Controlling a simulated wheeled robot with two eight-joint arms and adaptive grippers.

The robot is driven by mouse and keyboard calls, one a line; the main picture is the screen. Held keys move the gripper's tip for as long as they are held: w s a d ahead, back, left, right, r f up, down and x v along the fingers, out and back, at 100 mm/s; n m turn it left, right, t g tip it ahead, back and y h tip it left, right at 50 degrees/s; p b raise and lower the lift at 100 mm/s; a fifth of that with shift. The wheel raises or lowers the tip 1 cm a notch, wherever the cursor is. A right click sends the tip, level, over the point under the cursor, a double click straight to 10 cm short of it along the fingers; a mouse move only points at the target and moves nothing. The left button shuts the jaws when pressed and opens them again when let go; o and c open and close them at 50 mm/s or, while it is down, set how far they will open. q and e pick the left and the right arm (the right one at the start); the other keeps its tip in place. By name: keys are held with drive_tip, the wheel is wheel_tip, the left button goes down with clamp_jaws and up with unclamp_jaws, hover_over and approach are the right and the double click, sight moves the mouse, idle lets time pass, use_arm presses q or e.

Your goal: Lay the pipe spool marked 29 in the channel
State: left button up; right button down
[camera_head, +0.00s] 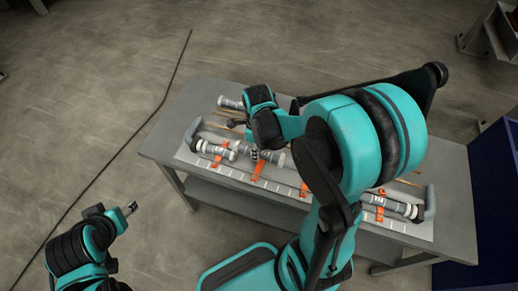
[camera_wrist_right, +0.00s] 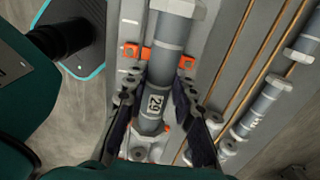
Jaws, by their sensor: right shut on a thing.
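The pipe spool marked 29 (camera_wrist_right: 171,42) is a grey cylinder with pale flanged ends. In the right wrist view it lies lengthwise between the fingers of my right gripper (camera_wrist_right: 158,112), which is shut on it near its marked end. Orange pieces show on both sides of it, over a grey strip; whether it touches the channel bottom I cannot tell. In the head view my right gripper (camera_head: 256,153) is low over the table's left part, and the arm hides part of the row. My left gripper (camera_head: 130,208) is off the table's left side, its jaws too small to judge.
The grey table (camera_head: 455,200) bears a pale board with orange brackets (camera_head: 219,154) and other spools (camera_head: 215,149). Another numbered spool (camera_wrist_right: 260,108) and thin copper-coloured rods (camera_wrist_right: 249,52) lie beside the held spool. A dark blue bin (camera_head: 495,190) stands at the right.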

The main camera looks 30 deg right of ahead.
drive_tip(key=shift+f+b, duration=2.55)
drive_tip(key=shift+f, duration=0.75)
drive_tip(key=c, duration=1.2)
unclamp_jaws()
drive_tip(key=shift+r, duration=0.15)
wheel_tip(320, 180, up, 12)
drive_tip(key=shift+f, duration=0.1)
